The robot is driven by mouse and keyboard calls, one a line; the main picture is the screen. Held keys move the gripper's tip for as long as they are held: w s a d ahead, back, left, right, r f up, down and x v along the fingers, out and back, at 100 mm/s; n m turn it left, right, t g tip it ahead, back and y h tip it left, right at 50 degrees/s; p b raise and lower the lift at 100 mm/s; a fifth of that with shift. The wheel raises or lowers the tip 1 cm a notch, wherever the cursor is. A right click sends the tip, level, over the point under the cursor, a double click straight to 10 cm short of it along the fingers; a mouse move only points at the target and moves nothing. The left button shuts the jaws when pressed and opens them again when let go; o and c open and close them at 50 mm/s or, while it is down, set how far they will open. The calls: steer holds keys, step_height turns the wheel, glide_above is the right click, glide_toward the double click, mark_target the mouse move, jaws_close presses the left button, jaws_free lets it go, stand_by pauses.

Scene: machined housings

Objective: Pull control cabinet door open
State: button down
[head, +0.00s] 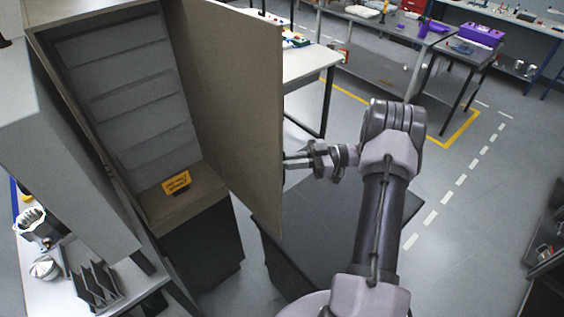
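The control cabinet (60,28) stands at the left on a dark base, its inside showing grey ribbed panels. Its beige door (238,95) is swung wide open, with its inner face towards the camera. My gripper (288,160) is at the door's free right edge, reaching in from the right. Its fingertips meet or pass behind that edge in the picture. The door's outer face and any handle on it are hidden, so I cannot tell whether the fingers hold anything.
A yellow sign (176,184) sits at the cabinet's bottom. A dark, flat-topped block (330,215) is below my arm. Left front, a bench (50,290) carries metal parts and a dark rack. Workbenches (375,30) stand behind. The floor at right (480,220) is clear.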

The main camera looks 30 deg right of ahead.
steer(key=c, duration=1.5)
jaws_free()
steer(key=shift+w, duration=0.1)
steer(key=v, duration=1.2)
